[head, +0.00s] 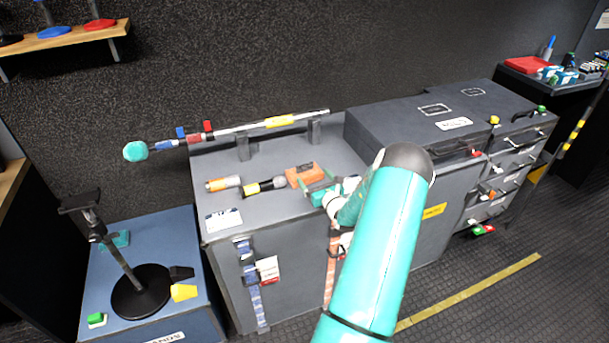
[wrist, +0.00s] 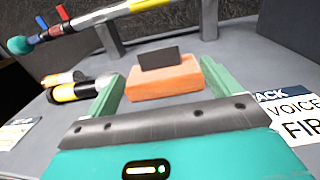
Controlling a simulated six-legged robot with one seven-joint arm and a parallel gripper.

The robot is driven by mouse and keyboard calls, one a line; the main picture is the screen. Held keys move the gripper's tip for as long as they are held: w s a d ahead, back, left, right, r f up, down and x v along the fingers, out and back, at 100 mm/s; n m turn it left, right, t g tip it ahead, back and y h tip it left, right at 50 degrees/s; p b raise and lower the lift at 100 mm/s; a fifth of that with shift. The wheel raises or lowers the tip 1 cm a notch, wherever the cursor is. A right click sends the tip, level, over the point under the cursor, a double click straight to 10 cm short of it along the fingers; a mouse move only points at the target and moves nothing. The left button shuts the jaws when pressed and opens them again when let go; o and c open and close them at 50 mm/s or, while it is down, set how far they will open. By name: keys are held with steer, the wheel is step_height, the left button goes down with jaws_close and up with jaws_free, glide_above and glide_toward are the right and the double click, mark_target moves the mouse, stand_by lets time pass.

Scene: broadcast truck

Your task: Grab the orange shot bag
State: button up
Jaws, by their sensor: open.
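The orange shot bag (head: 303,175) lies on the grey cabinet top, with a dark tab or strap on its upper side. In the wrist view the bag (wrist: 165,80) sits between and just beyond my two green fingers. My gripper (head: 312,187) is open and low over the cabinet top, with its fingers on either side of the bag's near part. I cannot tell whether either finger touches it. Part of the bag's near face is close to the gripper's palm edge in the wrist view.
A boom pole (head: 278,121) rests on two uprights behind the bag. An orange-ended cylinder (head: 223,183) and a yellow-black one (head: 264,187) lie left of it. A white printed card (wrist: 295,112) lies right of my gripper. A dark case (head: 425,125) stands right.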

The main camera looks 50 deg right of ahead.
mark_target(305, 167)
steer(key=x, duration=0.5)
steer(key=shift+w+f, duration=0.15)
steer(key=shift+w, duration=0.1)
steer(key=shift+c, duration=0.4)
steer(key=c, duration=1.5)
steer(key=shift+c, duration=1.3)
steer(key=shift+r, duration=0.2)
